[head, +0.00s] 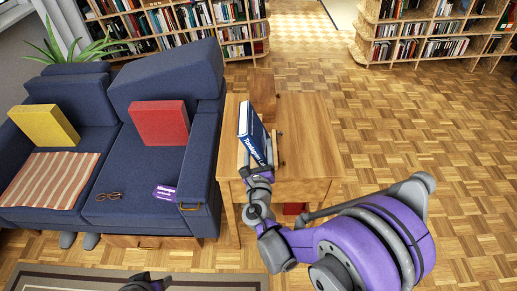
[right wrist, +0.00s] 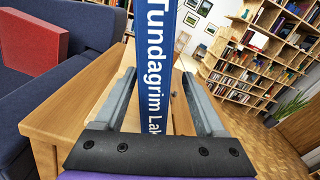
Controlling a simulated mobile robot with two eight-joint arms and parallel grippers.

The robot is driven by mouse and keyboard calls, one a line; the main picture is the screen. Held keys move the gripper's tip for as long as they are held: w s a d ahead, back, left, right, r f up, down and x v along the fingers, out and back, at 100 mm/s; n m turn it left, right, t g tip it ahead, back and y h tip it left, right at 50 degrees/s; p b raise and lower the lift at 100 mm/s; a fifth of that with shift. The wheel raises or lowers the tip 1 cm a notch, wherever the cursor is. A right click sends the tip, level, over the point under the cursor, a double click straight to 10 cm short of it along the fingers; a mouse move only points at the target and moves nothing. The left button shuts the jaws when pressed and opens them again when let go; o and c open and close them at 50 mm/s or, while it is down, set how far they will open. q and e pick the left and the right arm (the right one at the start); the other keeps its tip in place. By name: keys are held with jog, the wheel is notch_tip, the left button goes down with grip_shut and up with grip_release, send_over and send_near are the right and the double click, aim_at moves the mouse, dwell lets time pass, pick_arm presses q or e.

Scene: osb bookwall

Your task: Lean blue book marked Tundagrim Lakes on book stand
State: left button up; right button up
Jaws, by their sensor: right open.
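The blue book marked Tundagrim (head: 250,133) stands upright on the wooden side table, its spine facing my right arm. The wooden book stand (head: 262,87) rises right behind it; I cannot tell whether the book rests against it. My right gripper (head: 262,158) is open at the near side of the book. In the right wrist view the spine of the book (right wrist: 157,70) shows between the two spread fingers of the gripper (right wrist: 158,78), with a gap at each side.
The side table (head: 308,135) is bare to the right of the book. A blue sofa (head: 200,175) adjoins it on the left, with a red cushion (head: 159,123), glasses (head: 109,196) and a purple book (head: 165,193). Bookshelves (head: 425,45) stand behind; the parquet at right is free.

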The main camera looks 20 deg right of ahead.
jog(key=shift+s+d+r, duration=0.15)
jog(key=shift+d, duration=0.2)
dwell(0.7)
jog(key=b+v, duration=0.1)
jog(key=v, duration=0.9)
dwell(0.5)
dwell(0.4)
